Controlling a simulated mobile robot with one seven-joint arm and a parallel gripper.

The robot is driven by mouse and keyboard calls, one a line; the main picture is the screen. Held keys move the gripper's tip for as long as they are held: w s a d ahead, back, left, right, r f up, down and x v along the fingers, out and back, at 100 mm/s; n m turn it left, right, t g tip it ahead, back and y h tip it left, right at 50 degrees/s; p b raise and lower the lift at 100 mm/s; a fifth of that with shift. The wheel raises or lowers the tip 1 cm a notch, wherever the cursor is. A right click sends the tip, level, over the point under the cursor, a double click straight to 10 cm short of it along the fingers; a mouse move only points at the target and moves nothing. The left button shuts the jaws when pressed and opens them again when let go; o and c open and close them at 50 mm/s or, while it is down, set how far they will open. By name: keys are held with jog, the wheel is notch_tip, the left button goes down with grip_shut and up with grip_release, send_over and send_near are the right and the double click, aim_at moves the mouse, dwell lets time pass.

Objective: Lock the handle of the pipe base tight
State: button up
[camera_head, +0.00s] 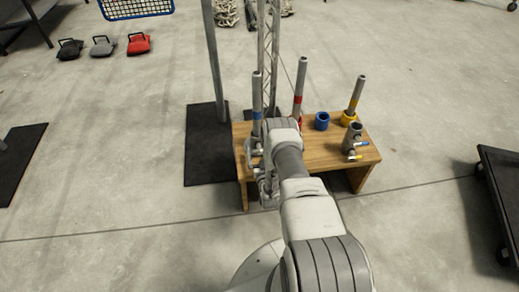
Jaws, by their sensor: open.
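A dark grey cylindrical pipe base (352,136) stands at the right of the wooden table. My gripper (266,188) is at the table's left front, well left of these handles, and open. Its fingers are small and partly merge with grey parts behind them. My arm hides the middle of the table. A grey fitting (252,149) shows beside my wrist; I cannot tell its full shape.
The wooden table (363,161) also carries upright pipes with blue (257,104), red (298,92) and yellow (356,95) bands, and a blue ring (322,121). A metal post (216,65) stands behind left on a black mat (203,155). A dark cart (502,185) is at the right.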

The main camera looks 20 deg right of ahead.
jog(key=c, duration=1.3)
jog(key=shift+m, duration=0.3)
jog(key=m, duration=0.4)
jog(key=shift+d+m, duration=0.15)
jog(key=shift+m, duration=0.15)
jog(key=m, duration=0.5)
jog(key=shift+d+f, duration=0.1)
jog(key=shift+m, duration=0.3)
jog(key=o, duration=1.3)
